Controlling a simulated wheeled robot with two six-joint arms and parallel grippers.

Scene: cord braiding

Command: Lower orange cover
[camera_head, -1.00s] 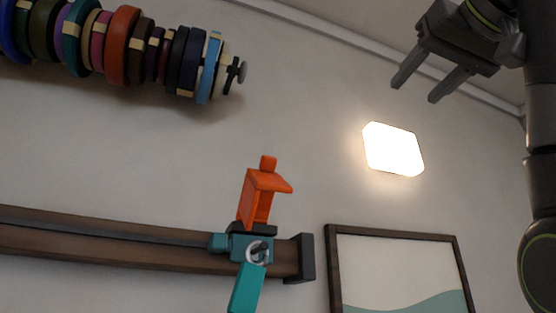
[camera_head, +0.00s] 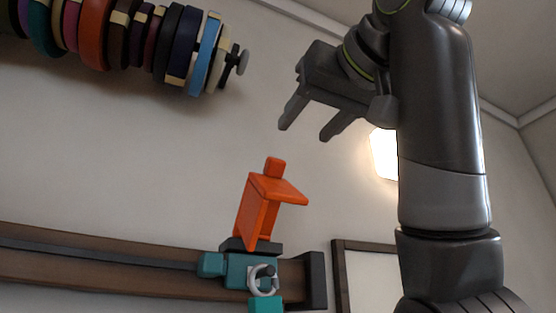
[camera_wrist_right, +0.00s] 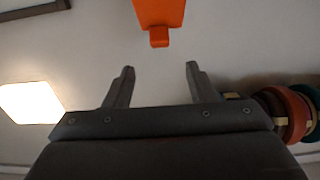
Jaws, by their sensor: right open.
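The orange cover (camera_head: 262,204) stands raised on a teal fitting (camera_head: 238,270) at the right end of a dark rail, with a small knob on top and a flange to the right. My right gripper (camera_head: 308,131) is open and empty, above and to the right of the cover, apart from it. In the right wrist view the cover (camera_wrist_right: 159,14) shows at the top edge, its knob pointing towards the gap between the open fingers (camera_wrist_right: 160,75). My left gripper is not in view.
A row of coloured spools (camera_head: 150,45) runs along the upper left, ending in a grey knob. The dark rail (camera_head: 110,268) crosses the lower left. A framed picture (camera_head: 339,275) and a bright lamp (camera_head: 383,153) are partly behind my right arm.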

